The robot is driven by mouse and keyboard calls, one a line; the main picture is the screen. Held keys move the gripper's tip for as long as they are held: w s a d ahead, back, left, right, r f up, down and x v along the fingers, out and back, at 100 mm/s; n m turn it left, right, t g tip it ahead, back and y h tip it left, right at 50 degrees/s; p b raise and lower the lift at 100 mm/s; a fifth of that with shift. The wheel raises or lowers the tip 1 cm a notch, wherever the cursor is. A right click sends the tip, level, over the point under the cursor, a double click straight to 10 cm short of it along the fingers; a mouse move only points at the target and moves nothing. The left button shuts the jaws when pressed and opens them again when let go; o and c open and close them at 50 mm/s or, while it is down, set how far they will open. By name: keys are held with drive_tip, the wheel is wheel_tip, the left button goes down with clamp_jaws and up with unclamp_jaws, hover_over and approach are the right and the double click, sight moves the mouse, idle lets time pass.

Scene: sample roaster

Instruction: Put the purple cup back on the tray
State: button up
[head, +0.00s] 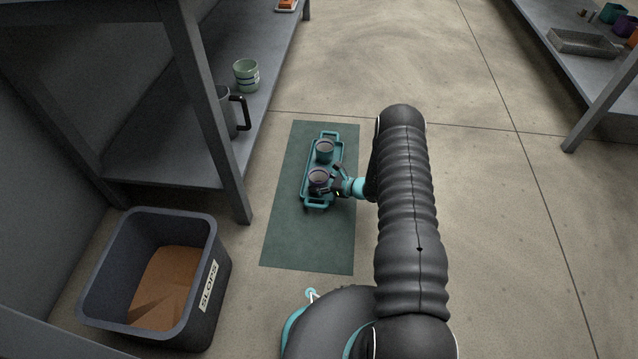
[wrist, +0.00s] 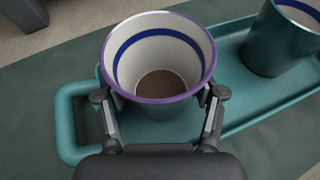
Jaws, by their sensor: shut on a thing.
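The purple-rimmed cup (head: 319,178) is at the near end of the teal tray (head: 314,205), on or just above its floor; I cannot tell if its base touches. It looks upright. In the wrist view the cup (wrist: 158,97) has a white inside with a blue band and brown contents at the bottom. My gripper (head: 333,183) reaches in from the right and is shut on the cup, a finger on each side in the wrist view (wrist: 160,106). A teal cup (head: 324,152) stands at the far end of the tray and shows partly in the wrist view (wrist: 285,40).
The tray lies on a dark green mat (head: 307,245) on the floor. A grey bin marked SLOPS (head: 212,275) stands at the left. A shelf (head: 170,165) holds a green cup (head: 246,75) and a dark jug (head: 229,112). Open floor lies to the right.

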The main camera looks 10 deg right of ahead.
drive_tip(key=o, duration=1.5)
drive_tip(key=shift+f, duration=0.15)
drive_tip(key=shift+c, duration=0.2)
